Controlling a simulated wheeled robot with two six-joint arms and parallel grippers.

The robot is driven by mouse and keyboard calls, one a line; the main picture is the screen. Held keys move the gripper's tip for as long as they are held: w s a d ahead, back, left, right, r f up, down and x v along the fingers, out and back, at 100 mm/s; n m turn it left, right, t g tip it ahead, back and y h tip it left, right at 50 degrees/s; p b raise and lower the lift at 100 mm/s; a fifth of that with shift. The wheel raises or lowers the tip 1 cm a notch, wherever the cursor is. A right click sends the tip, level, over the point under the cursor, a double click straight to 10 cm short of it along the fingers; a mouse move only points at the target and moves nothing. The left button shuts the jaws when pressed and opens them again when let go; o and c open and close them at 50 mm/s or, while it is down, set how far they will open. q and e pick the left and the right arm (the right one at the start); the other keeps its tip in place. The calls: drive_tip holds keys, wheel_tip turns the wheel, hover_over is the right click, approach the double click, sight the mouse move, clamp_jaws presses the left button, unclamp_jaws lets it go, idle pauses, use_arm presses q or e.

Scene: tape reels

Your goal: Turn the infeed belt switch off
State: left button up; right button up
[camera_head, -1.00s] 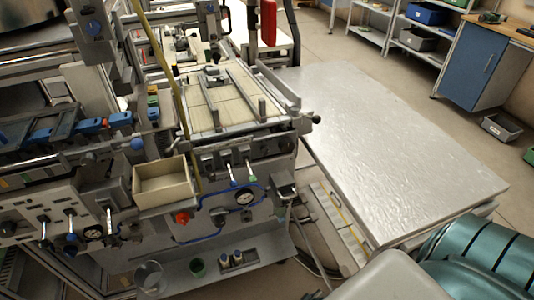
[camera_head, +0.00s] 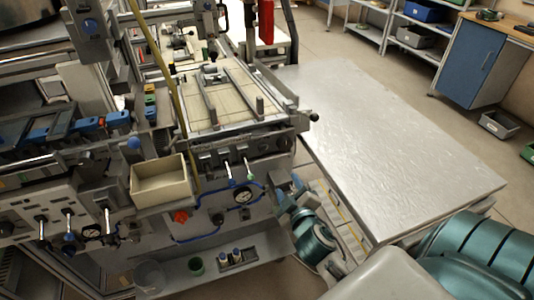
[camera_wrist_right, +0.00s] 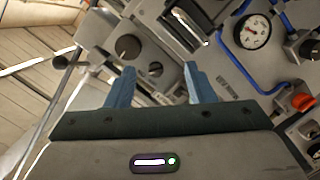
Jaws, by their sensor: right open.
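No readable label in these frames names the infeed belt switch, so I cannot tell for sure which control it is. In the right wrist view two dark rotary knobs sit on a grey panel: a larger knob (camera_wrist_right: 127,47) and a smaller knob (camera_wrist_right: 155,69). My right gripper (camera_wrist_right: 158,70) is open and empty, its two blue fingers pointing at this panel. The smaller knob appears between the fingertips, with no clear contact. In the head view my right gripper (camera_head: 288,188) is at the right end of the machine front. My left gripper is not in view.
Right of the knobs are a pressure gauge (camera_wrist_right: 250,32), blue hose and a red knob (camera_wrist_right: 302,102). In the head view a beige bin (camera_head: 160,182) hangs on the machine front (camera_head: 205,232). A large grey table (camera_head: 400,135) stands to the right, with open floor beyond.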

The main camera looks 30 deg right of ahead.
sight(266, 151)
drive_tip(key=w+r+n+t, duration=0.1)
drive_tip(key=w+a+r+n+t+y, duration=0.1)
drive_tip(key=w, duration=0.1)
drive_tip(key=shift+r+n, duration=0.35)
drive_tip(key=shift+n, duration=0.05)
drive_tip(key=shift+t, duration=0.3)
drive_tip(key=p+x, duration=0.3)
drive_tip(key=x, duration=0.6)
drive_tip(key=shift+w+f, duration=0.1)
drive_tip(key=shift+w, duration=0.1)
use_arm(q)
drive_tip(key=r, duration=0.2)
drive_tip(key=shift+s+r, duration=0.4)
use_arm(e)
drive_tip(key=shift+w+d+f, duration=0.1)
drive_tip(key=shift+w, duration=0.3)
drive_tip(key=c, duration=1)
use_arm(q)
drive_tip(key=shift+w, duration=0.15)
use_arm(e)
drive_tip(key=shift+o, duration=0.2)
